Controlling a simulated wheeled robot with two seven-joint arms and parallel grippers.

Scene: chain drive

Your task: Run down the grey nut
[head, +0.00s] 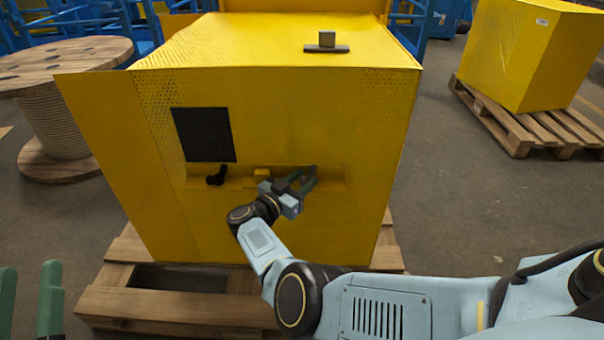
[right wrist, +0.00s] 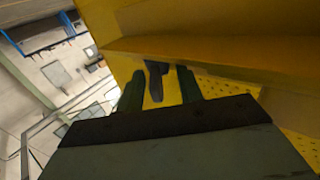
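A yellow machine (head: 300,110) stands on a wooden pallet and has a shallow ledge on its front. My right gripper (head: 300,181) is at the right part of this ledge. In the right wrist view its green fingers (right wrist: 160,88) stand apart, with a dark grey piece (right wrist: 156,82) between them. A gap shows between this piece and the right-hand finger. I cannot tell for certain whether the piece is the grey nut; its far end is hidden. My left gripper (head: 29,290) is at the lower left corner, open and empty, away from the machine.
A black handle (head: 217,176) and a small yellow block (head: 262,174) are on the ledge, left of my right gripper. A dark block on a flat bar (head: 327,42) lies on the machine's top. A wooden cable reel (head: 60,65) stands left, a yellow box (head: 525,55) on a pallet right.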

